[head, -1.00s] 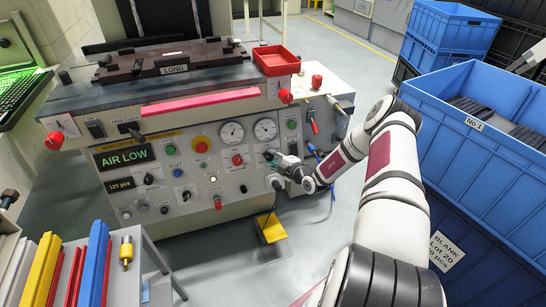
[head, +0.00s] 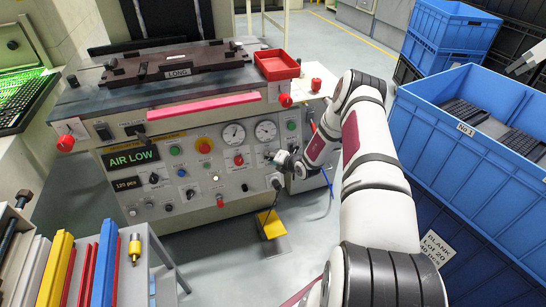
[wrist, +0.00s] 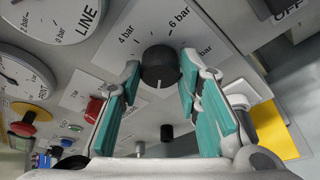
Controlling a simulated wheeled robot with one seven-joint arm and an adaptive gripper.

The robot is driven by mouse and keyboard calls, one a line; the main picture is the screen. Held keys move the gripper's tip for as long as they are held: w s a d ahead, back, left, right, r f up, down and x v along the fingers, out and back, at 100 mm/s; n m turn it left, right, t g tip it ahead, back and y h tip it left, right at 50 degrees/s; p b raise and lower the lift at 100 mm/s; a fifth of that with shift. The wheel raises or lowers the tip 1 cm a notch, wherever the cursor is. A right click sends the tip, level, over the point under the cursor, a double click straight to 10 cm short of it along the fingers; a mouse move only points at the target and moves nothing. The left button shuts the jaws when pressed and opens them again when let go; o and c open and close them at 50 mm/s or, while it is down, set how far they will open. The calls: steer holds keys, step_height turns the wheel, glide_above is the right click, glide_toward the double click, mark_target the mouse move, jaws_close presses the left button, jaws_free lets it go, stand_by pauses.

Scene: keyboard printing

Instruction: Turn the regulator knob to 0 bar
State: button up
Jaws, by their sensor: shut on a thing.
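The regulator knob (wrist: 160,66) is black and round, on a white plate with bar markings, "4 bar" and "6 bar" readable along its upper side. A pale line shows on the knob's lower edge. My gripper (wrist: 159,72) has teal-padded fingers closed on the knob from left and right. Some of the scale is hidden by the fingers. In the head view my gripper (head: 284,158) is at the panel's right part, where it covers the knob.
The machine panel has two gauges (head: 233,134), a red button (head: 239,160) and a lit "AIR LOW" display (head: 131,158). A plugged cable (head: 276,183) is just below my gripper. Blue crates (head: 468,118) stand to the right. A yellow pedal (head: 270,224) is on the floor.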

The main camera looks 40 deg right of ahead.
steer(key=shift+a+n, duration=0.1)
steer(key=shift+n, duration=0.6)
steer(key=shift+g+h, duration=0.3)
steer(key=o, duration=1.1)
steer(key=shift+o, duration=0.2)
steer(key=v, duration=1.2)
